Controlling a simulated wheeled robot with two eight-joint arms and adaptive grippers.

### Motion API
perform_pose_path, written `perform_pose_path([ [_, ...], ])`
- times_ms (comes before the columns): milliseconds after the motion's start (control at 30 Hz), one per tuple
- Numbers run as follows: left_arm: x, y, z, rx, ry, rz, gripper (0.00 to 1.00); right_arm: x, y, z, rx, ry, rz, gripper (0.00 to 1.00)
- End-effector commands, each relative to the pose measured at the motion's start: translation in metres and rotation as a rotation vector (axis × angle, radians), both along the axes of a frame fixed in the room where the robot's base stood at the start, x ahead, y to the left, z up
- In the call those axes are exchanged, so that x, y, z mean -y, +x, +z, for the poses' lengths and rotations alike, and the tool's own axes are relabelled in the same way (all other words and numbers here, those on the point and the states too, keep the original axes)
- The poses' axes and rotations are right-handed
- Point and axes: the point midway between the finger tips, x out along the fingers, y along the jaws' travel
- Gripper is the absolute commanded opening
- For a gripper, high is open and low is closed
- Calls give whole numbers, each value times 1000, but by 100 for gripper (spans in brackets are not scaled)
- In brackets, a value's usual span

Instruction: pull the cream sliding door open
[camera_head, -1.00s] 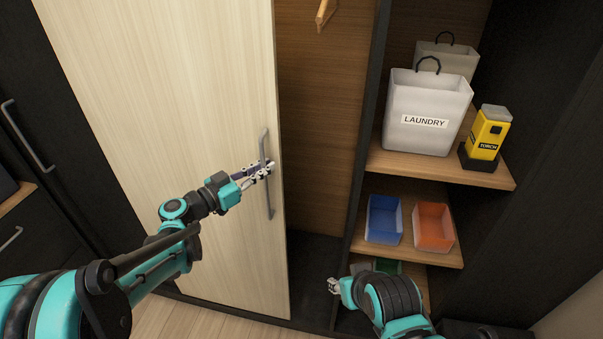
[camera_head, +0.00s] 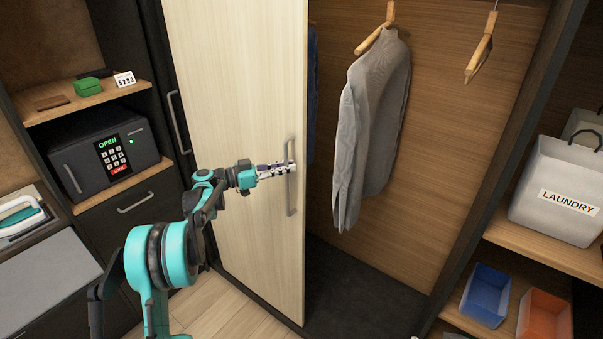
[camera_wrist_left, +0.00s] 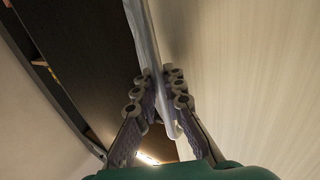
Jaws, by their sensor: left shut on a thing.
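The cream sliding door (camera_head: 235,110) stands partly open at the left of the wardrobe, with its right edge near the middle of the head view. A grey vertical bar handle (camera_head: 291,203) is fixed near that edge. My left gripper (camera_head: 290,168) is shut on the handle at about its middle. In the left wrist view, the fingers (camera_wrist_left: 160,95) close on both sides of the handle (camera_wrist_left: 143,35), with the cream door (camera_wrist_left: 255,70) to the right. My right gripper is not clearly in view.
A grey shirt (camera_head: 372,115) hangs in the open wardrobe, beside an empty wooden hanger (camera_head: 479,56). At right, shelves hold a laundry bag (camera_head: 555,185), a blue bin (camera_head: 487,294) and an orange bin (camera_head: 544,316). At left are a safe (camera_head: 85,158) and a drawer (camera_head: 130,212).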

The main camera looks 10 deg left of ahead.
Motion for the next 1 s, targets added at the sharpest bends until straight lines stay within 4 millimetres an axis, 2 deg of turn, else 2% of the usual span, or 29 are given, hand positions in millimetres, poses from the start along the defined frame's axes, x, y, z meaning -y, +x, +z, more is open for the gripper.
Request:
perform_pose_path([
  [200, -12, 6, 0, -1, 1, -1, 0, 0, 0, 1, 0, 0, 0, 40],
  [567, -13, 6, 0, 0, 0, -1, 0, 0, 0, 1, 0, 0, 0, 40],
  [600, -13, 6, 0, 0, 0, -1, 17, 0, 0, 1, 0, 0, 0, 40],
  [633, -13, 6, 0, 0, 0, -1, 20, 0, 0, 1, 0, 0, 0, 40],
  [1000, -18, 3, 0, 0, 0, 1, 20, 0, 0, 1, 0, 0, 0, 40],
])
